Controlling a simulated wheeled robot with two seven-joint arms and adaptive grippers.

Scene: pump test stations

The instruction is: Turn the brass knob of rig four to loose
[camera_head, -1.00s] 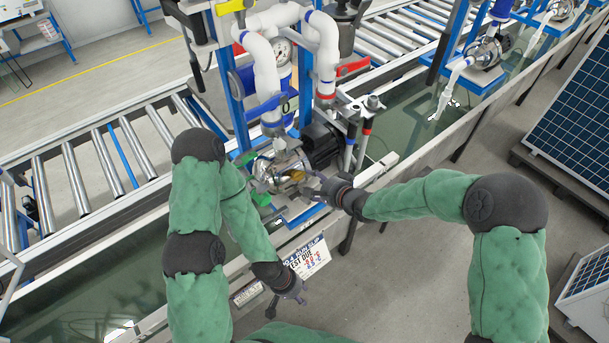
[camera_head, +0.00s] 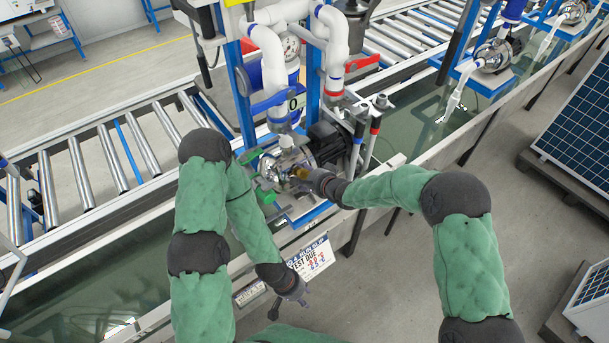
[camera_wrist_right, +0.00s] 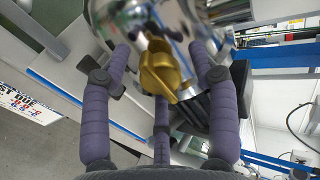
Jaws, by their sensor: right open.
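The brass knob (camera_wrist_right: 163,72) sits on the front of a shiny metal pump (camera_head: 288,163); in the head view it is a small gold spot (camera_head: 298,173). My right gripper (camera_wrist_right: 163,58) is open, its purple fingers spread on either side of the knob and a third finger below it in the wrist view. No finger visibly closes on the knob. In the head view my right gripper (camera_head: 307,178) is right at the pump front and partly covers the knob. My left gripper (camera_head: 289,302) hangs empty below the bench edge, its fingers apart.
White pipes (camera_head: 268,65) and blue posts rise behind the pump. A printed placard (camera_head: 312,257) hangs on the bench front near my left gripper. A roller conveyor (camera_head: 95,165) runs behind. Another pump station (camera_head: 492,55) stands farther right.

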